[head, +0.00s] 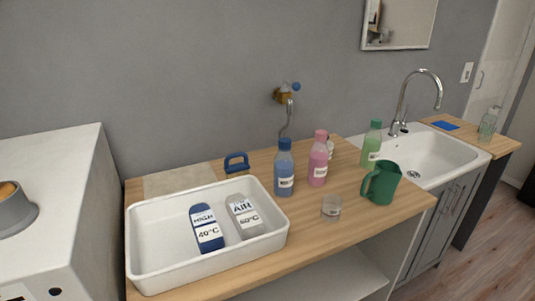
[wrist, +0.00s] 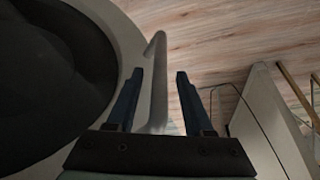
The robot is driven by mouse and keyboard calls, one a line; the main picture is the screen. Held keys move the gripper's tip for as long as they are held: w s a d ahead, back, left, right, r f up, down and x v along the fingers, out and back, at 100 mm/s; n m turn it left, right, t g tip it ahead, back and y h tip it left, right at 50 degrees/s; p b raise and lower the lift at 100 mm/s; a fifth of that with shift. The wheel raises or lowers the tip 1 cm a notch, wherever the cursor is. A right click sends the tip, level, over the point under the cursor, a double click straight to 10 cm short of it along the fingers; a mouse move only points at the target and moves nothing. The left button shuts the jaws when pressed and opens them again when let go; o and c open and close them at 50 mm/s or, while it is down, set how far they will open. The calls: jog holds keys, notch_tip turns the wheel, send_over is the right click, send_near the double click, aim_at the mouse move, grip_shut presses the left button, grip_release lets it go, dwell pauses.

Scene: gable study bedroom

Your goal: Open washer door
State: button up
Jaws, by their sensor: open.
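In the wrist view, the washer door (wrist: 130,28) shows as a pale grey ring around a dark round window (wrist: 55,70) at the left. A pale upright door handle (wrist: 157,85) stands at the ring's right edge. My gripper (wrist: 160,74) is open, with one dark blue finger on each side of the handle. The handle lies nearer the left finger; I cannot tell whether they touch. In the head view, a white box-shaped appliance (head: 50,175), seemingly the washer, stands at the left; its door and my gripper are out of that view.
A wooden counter (head: 330,235) holds a white tray (head: 140,272), several bottles and a green jug (head: 381,184). A grey pot (head: 14,212) stands on the appliance. In the wrist view, wood floor (wrist: 235,45) shows beyond, with a pale panel (wrist: 265,120) at the right.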

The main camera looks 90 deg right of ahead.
jog(key=shift+r, duration=0.1)
jog(key=v, duration=1.2)
jog(key=shift+d+r+p, duration=0.2)
jog(key=shift+r+p, duration=0.15)
jog(key=shift+p, duration=0.1)
